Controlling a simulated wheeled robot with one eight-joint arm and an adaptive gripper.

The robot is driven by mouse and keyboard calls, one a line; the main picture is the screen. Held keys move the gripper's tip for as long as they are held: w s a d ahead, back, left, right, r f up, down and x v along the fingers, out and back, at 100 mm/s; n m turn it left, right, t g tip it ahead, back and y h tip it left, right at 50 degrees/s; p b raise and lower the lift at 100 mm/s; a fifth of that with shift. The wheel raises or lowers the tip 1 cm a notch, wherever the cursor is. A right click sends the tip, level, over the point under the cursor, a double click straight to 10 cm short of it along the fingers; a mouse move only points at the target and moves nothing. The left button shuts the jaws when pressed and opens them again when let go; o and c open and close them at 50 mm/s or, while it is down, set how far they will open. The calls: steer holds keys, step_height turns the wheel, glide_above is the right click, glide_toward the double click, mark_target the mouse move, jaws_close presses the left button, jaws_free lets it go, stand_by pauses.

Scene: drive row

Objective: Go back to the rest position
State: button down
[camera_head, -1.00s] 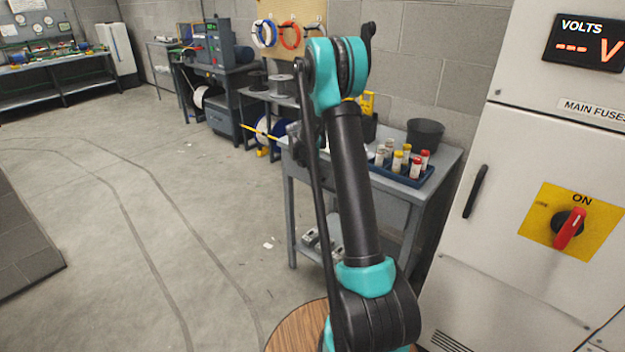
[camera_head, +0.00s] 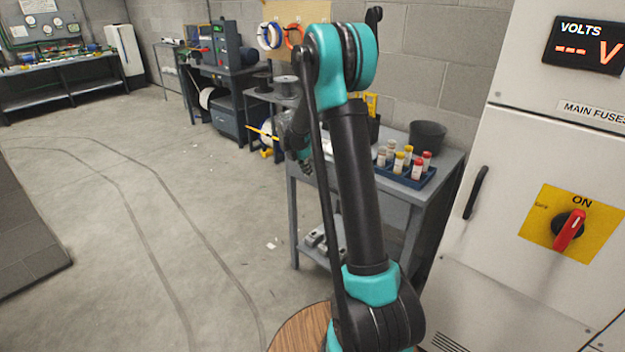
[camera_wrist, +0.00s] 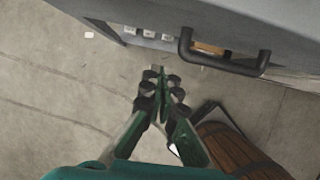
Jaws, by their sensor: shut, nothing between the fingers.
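My gripper shows in the wrist view (camera_wrist: 163,88), its dark fingertips together with nothing between them. In the head view it is a dark, partly hidden shape just left of my arm's long black link (camera_head: 303,150). It appears in front of the left end of the grey bench (camera_head: 385,205), with no visible contact. My arm is folded, with its teal elbow raised high in the middle of the picture.
A blue rack (camera_head: 405,173) of capped tubes and a black bucket (camera_head: 427,137) stand on the bench. The fuse cabinet (camera_head: 500,245), with a red switch (camera_head: 569,230), stands close on the right. Open concrete floor (camera_head: 130,220) lies left. The wrist view shows a dark handle (camera_wrist: 225,66).

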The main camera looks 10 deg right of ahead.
steer(key=s+r+m+y, duration=0.1)
steer(key=s+r+m, duration=0.2)
steer(key=s+m, duration=0.5)
steer(key=s+r+m+y, duration=0.15)
steer(key=s+m, duration=0.25)
steer(key=s, duration=0.9)
steer(key=s+a+f+m, duration=0.1)
steer(key=s+f+m, duration=0.1)
steer(key=s+m, duration=0.4)
steer(key=s+a+f+m+t+y, duration=0.1)
steer(key=s+f+m, duration=0.1)
steer(key=s+m, duration=0.5)
steer(key=s, duration=0.5)
steer(key=shift+a+f+t, duration=0.15)
steer(key=shift+f+t, duration=0.15)
steer(key=shift+f, duration=0.1)
steer(key=shift+s, duration=0.1)
